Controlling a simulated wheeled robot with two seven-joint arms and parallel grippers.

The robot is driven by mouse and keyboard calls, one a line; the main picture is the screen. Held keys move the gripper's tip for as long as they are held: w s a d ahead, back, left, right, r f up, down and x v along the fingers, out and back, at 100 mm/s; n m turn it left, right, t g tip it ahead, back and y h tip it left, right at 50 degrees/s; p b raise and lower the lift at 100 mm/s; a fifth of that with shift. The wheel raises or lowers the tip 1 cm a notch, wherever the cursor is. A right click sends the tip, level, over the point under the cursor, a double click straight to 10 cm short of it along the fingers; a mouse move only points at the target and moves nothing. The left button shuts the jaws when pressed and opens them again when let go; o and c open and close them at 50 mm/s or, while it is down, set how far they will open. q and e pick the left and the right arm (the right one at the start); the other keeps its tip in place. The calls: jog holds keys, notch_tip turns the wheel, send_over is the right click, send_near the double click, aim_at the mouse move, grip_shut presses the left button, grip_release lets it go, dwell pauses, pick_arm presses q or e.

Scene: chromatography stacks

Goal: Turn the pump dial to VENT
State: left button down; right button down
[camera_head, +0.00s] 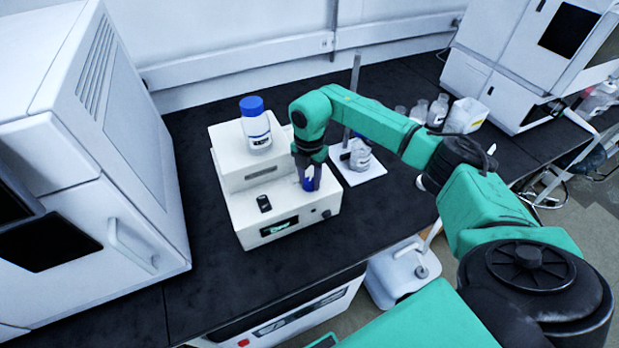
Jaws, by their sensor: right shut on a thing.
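The pump is a white stepped box (240,208) on the black bench, with a small black switch (264,203) on its lower top and a small display (279,227) on its front. The display's text is too small to read surely. My right gripper (309,178) points down at the right of the lower top and is shut on a blue dial (309,184). The fingers cover most of the dial, so its pointer and any VENT mark are hidden. My left gripper is out of view.
A clear bottle with a blue cap (255,122) stands on the pump's upper step. A white stand plate (358,172) with a rod and flask is just right. A large white instrument (60,180) fills the left. Several bottles (437,110) stand farther back right.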

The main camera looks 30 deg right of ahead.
jog(key=shift+n, duration=0.3)
jog(key=n+b, duration=0.2)
jog(key=n, duration=0.1)
jog(key=shift+n, duration=0.4)
jog(key=n+b, duration=0.2)
jog(key=n, duration=0.2)
jog(key=shift+n, duration=0.3)
jog(key=n+b, duration=0.1)
jog(key=n, duration=0.3)
jog(key=n+b, duration=0.1)
jog(key=n, duration=0.3)
jog(key=shift+w+r+n, duration=0.1)
jog(key=shift+n, duration=0.2)
jog(key=shift+c, duration=2.2)
grip_release()
